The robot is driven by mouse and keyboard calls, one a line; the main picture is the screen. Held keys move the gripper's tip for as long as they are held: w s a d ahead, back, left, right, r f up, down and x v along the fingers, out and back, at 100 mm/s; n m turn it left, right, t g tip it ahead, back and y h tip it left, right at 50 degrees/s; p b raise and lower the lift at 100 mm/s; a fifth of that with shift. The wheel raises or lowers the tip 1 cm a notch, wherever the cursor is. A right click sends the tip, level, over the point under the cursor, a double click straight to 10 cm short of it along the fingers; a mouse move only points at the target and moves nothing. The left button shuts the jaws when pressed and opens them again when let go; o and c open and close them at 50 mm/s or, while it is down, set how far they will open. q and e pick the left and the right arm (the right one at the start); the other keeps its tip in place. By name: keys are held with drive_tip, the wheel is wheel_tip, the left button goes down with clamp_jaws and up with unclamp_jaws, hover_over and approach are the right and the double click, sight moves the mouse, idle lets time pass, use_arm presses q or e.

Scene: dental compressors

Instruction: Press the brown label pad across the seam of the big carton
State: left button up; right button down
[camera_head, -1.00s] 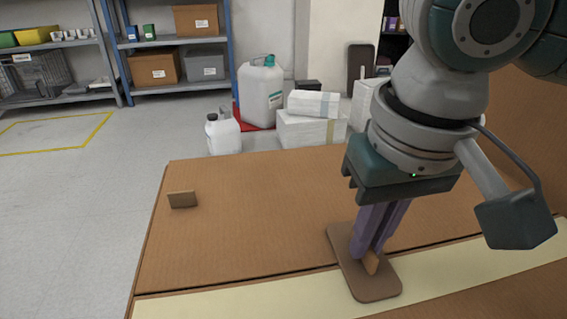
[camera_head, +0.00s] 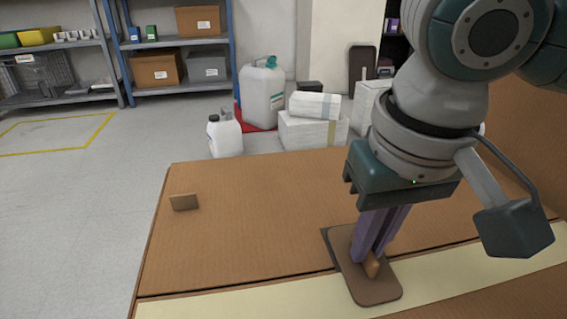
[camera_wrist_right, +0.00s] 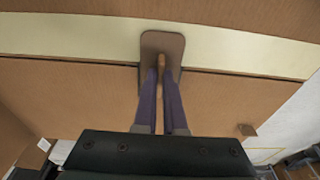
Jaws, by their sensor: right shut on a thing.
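The brown label pad (camera_head: 374,290) is a flat, round-cornered plate with a small upright tab (camera_head: 371,267). My right gripper (camera_head: 368,260) is shut on this tab, its purple fingers pointing down. The pad lies across the seam of the big carton (camera_head: 240,230), its near end over the cream tape strip (camera_head: 240,303). A dark edge shows along the pad's left and far sides; I cannot tell whether the pad rests fully flat. In the right wrist view the pad (camera_wrist_right: 162,42) also spans the seam and the strip. My left gripper is not in view.
A small brown block (camera_head: 184,202) stands near the carton's left edge. The carton top between it and the pad is clear. White jugs (camera_head: 263,95) and white boxes (camera_head: 313,130) stand behind the carton. Shelves (camera_head: 180,85) are at the back left.

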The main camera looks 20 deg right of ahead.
sight(376, 261)
drive_tip(key=shift+s+f+p, duration=0.1)
drive_tip(key=shift+f+p, duration=0.1)
drive_tip(key=shift+p, duration=0.25)
idle(1.1)
idle(0.9)
drive_tip(key=c, duration=0.9)
unclamp_jaws()
drive_tip(key=shift+r, duration=0.1)
drive_tip(key=r+p, duration=0.2)
drive_tip(key=r, duration=0.1)
drive_tip(key=s+r+p, duration=0.1)
drive_tip(key=r+p, duration=0.4)
drive_tip(key=r, duration=0.2)
drive_tip(key=shift+s+a, duration=0.2)
